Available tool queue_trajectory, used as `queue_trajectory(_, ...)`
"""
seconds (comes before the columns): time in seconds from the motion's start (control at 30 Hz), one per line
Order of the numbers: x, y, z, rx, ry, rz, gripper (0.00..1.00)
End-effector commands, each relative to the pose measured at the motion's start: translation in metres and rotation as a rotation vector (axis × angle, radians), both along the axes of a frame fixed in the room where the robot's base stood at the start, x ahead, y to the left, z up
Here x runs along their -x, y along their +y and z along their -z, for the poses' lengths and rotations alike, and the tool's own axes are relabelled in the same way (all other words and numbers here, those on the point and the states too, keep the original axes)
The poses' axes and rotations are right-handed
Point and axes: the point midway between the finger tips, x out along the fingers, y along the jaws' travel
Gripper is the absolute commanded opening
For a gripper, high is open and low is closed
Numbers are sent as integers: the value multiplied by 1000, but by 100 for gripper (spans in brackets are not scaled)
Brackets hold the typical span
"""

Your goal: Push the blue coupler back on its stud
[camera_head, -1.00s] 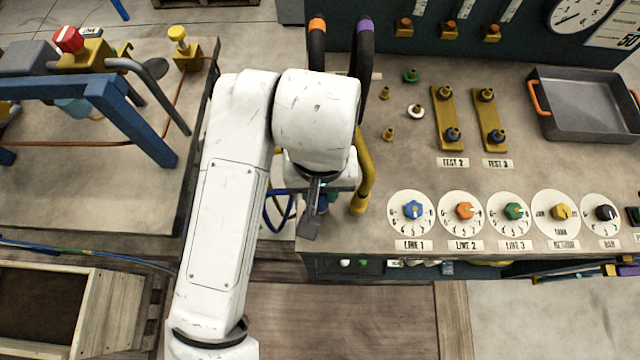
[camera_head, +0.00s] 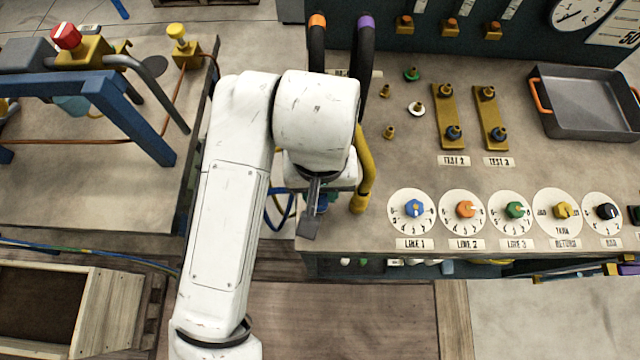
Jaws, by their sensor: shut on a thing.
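My gripper (camera_head: 313,212) hangs over the left front edge of the grey bench, below the white arm. One dark finger shows, the other is mostly hidden. It is shut on a small blue piece (camera_head: 322,203), which I take to be the blue coupler; only a sliver shows beside the finger. Two bare brass studs stand on the bench, a rear stud (camera_head: 385,91) and a front stud (camera_head: 389,132). A green coupler (camera_head: 411,74) and a white coupler (camera_head: 416,108) sit near them. I cannot tell which stud belongs to the blue one.
A yellow bent pipe (camera_head: 364,185) stands just right of my gripper, and two dark hoses (camera_head: 364,60) rise behind. Brass test plates (camera_head: 447,110) and a row of dials (camera_head: 411,210) lie to the right. A grey tray (camera_head: 585,110) is at the far right.

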Motion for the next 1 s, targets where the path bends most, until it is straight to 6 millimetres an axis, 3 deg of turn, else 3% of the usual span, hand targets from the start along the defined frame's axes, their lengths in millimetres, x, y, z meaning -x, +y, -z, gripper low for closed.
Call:
queue_trajectory(0.83,0,0,3,1,0,1,0)
queue_trajectory(0.87,0,0,3,1,0,1,31)
queue_trajectory(1.0,0,0,3,0,0,1,45)
